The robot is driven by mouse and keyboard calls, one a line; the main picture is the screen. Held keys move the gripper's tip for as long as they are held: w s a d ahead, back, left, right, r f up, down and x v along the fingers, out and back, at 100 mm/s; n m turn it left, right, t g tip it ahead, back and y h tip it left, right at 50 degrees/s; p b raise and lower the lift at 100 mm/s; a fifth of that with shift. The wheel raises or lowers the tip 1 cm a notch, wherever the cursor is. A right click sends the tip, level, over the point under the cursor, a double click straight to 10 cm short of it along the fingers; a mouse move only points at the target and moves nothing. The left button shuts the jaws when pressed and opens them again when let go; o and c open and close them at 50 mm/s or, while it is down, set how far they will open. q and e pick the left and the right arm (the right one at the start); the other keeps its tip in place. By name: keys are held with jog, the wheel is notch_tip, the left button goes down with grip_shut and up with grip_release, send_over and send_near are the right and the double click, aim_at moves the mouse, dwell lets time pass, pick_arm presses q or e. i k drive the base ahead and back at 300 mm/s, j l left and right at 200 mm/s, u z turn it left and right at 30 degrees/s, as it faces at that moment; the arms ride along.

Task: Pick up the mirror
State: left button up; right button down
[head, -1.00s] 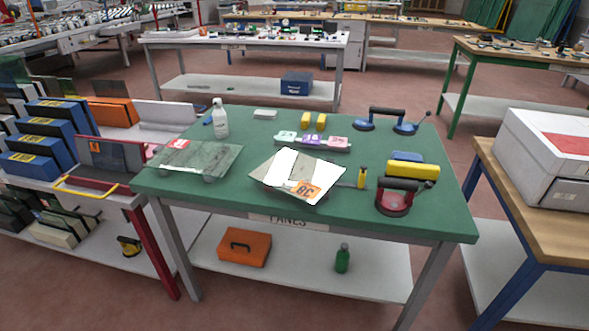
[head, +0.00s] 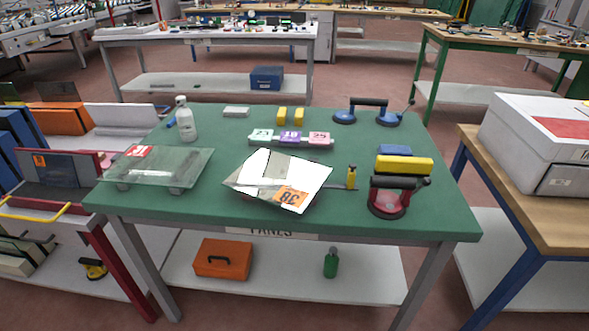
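The mirror (head: 262,172) lies on the green-topped table (head: 220,212), near the middle of its front half. It is a flat, reflective, four-sided sheet set at an angle, with an orange label marked 38 at its front right corner. Its front edge appears slightly raised over a dark shadow; what supports it is hidden. Neither of my grippers shows in the head view.
A clear glass pane (head: 165,168) sits on small blocks left of the mirror. Behind are numbered blocks (head: 290,139), a spray bottle (head: 187,122) and a blue double suction lifter (head: 362,108).

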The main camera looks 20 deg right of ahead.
aim_at(286, 182)
jog(key=i+j+z, duration=0.15)
jog(key=i+z, duration=0.3)
jog(key=i+j+z, duration=0.45)
jog(key=i+l, duration=0.05)
jog(key=l, duration=0.05)
